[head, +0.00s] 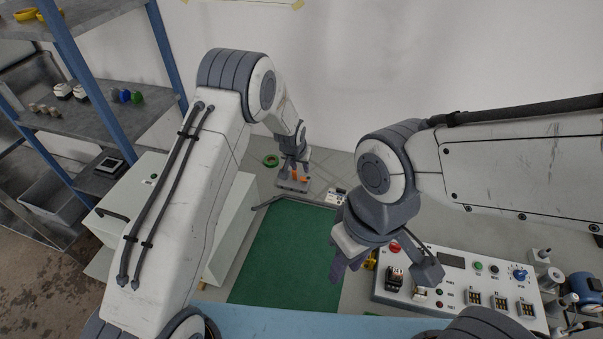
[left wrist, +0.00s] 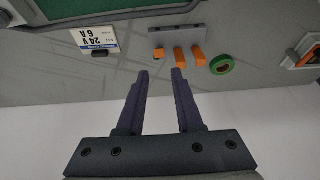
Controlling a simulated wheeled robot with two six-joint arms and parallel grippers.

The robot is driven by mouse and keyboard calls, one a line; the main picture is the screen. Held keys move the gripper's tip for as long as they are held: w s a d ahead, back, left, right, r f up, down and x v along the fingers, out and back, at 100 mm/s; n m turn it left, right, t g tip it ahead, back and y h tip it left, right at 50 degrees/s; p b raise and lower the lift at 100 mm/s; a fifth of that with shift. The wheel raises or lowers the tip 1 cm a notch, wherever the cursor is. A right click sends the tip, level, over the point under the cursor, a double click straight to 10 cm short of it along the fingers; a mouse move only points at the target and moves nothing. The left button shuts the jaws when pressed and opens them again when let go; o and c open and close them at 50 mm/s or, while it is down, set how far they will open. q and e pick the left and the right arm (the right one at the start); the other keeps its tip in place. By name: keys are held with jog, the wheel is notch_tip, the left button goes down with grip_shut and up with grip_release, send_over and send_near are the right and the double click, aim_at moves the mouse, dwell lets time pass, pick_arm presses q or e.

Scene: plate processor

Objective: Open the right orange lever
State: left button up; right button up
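Several orange levers sit on a grey bracket (left wrist: 178,38) on the grey surface in the left wrist view. That view looks turned round against the head view, so the head view's right orange lever (head: 305,180) seems to be the leftmost one (left wrist: 159,54) there. My left gripper (head: 292,166) is just above the levers in the head view. In the left wrist view its two fingers (left wrist: 160,78) are apart with nothing between them, the tips short of the levers. My right gripper (head: 348,272) hangs empty over the right edge of the green mat, its fingers apart.
The green mat (head: 285,250) is clear. A control panel (head: 455,290) stands at right, shelves (head: 90,100) at left.

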aim_at(304, 179)
pick_arm(q)
jog(key=p+x, duration=0.2)
jog(key=x, duration=0.7)
jog(key=shift+f+p, duration=0.15)
jog(key=shift+p, duration=0.15)
jog(key=shift+c, duration=0.3)
grip_shut()
